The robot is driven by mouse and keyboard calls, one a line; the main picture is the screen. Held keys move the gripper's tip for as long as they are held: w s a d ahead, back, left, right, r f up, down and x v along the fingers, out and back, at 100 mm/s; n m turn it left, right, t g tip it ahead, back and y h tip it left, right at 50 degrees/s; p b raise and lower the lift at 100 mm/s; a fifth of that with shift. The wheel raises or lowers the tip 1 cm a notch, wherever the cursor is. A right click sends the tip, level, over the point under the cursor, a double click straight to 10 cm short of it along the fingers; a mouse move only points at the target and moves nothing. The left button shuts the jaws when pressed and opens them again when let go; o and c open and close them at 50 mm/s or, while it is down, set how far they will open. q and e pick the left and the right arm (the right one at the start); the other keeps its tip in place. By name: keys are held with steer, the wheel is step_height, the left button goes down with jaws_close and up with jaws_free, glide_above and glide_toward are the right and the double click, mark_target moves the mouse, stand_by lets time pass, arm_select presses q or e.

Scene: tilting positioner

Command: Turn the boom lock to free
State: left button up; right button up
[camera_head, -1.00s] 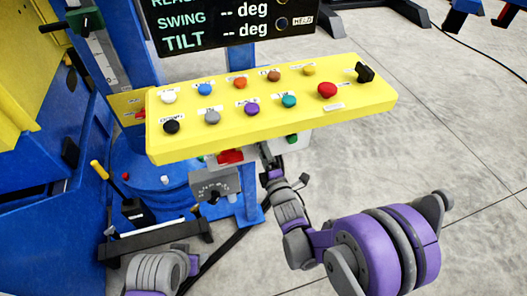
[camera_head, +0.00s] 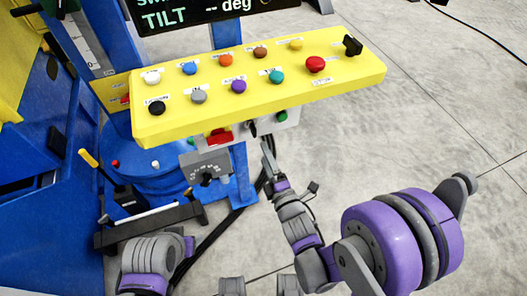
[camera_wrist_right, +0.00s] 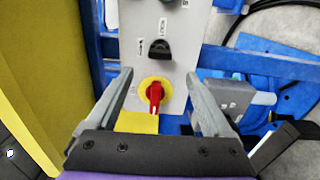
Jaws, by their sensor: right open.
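A pale switch panel hangs under the yellow console. In the right wrist view it carries a black turn knob (camera_wrist_right: 160,48) with small labels beside and above it. Below that is a red rotary handle on a yellow disc (camera_wrist_right: 155,92), pointing roughly upright. The labels are too small to read, so I cannot tell for sure which is the boom lock. In the head view the black knob (camera_head: 252,128) shows partly under the console edge. My right gripper (camera_wrist_right: 160,82) is open and empty, its fingers either side of the red handle in the picture, with no visible contact.
The yellow console (camera_head: 330,86) with colored buttons overhangs the panel. A grey box with a dial (camera_head: 206,168) is mounted left of my right gripper. Blue machine parts (camera_head: 50,200) fill the left side.

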stand_by(0.4)
steer(key=s+d+f+m+g+h, duration=0.2)
steer(key=s+d+m+g+h, duration=0.35)
steer(key=d+m, duration=0.6)
steer(key=s+d+m+g, duration=0.3)
steer(key=s+m+g, duration=0.55)
steer(key=s, duration=0.65)
arm_select(q)
step_height(320, 180, up, 18)
steer(key=w+p, duration=0.2)
steer(key=p, duration=1.3)
steer(key=shift+f+t+p, duration=0.15)
steer(key=shift+t+p, duration=0.2)
steer(key=shift+t, duration=0.05)
arm_select(e)
step_height(320, 180, up, 17)
steer(key=w+m+t, duration=0.1)
steer(key=t, duration=0.1)
steer(key=shift+w+m, duration=0.2)
steer(key=shift+m, duration=0.2)
arm_select(q)
steer(key=shift+s, duration=0.1)
arm_select(e)
steer(key=shift+s+f, duration=0.1)
steer(key=shift+s, duration=0.1)
